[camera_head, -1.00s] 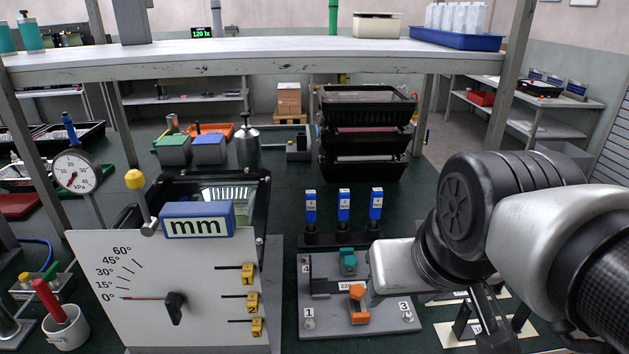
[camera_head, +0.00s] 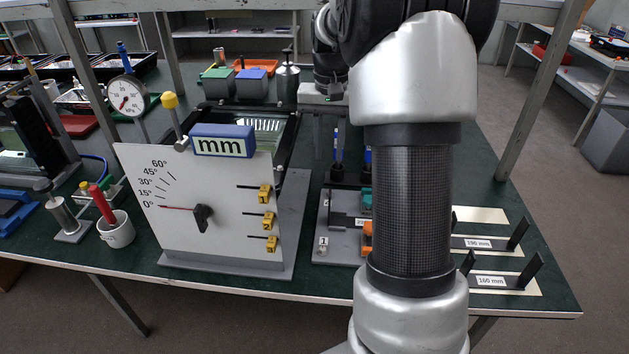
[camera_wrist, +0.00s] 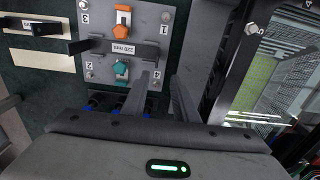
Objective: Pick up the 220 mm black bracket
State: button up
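The 220 mm black bracket (camera_wrist: 86,46) sits on a grey fixture plate (camera_wrist: 97,70) in the wrist view, by a white "220 mm" label. An orange clamp (camera_wrist: 122,20) and a teal clamp (camera_wrist: 120,68) stand on either side of it. My gripper (camera_wrist: 168,77) is open and empty, its two dark fingers apart. In the head view, my arm covers much of the fixture plate (camera_head: 318,256), so the bracket is mostly hidden there.
A white angle-scale panel (camera_head: 180,222) with a blue "mm" block (camera_head: 222,141) stands left of the plate. Blue-topped holders (camera_head: 337,140) stand behind it. Brackets labelled 190 mm (camera_head: 518,233) and 160 mm (camera_head: 535,270) lie right.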

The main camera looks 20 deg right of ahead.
jog(key=f+b, duration=0.1)
jog(key=f, duration=0.5)
jog(key=f+b, duration=0.2)
jog(key=f, duration=0.4)
jog(key=f+b, duration=0.1)
jog(key=f, duration=0.5)
jog(key=shift+s+d, duration=0.1)
jog(key=shift+d, duration=0.25)
grip_shut()
jog(key=shift+r, duration=0.1)
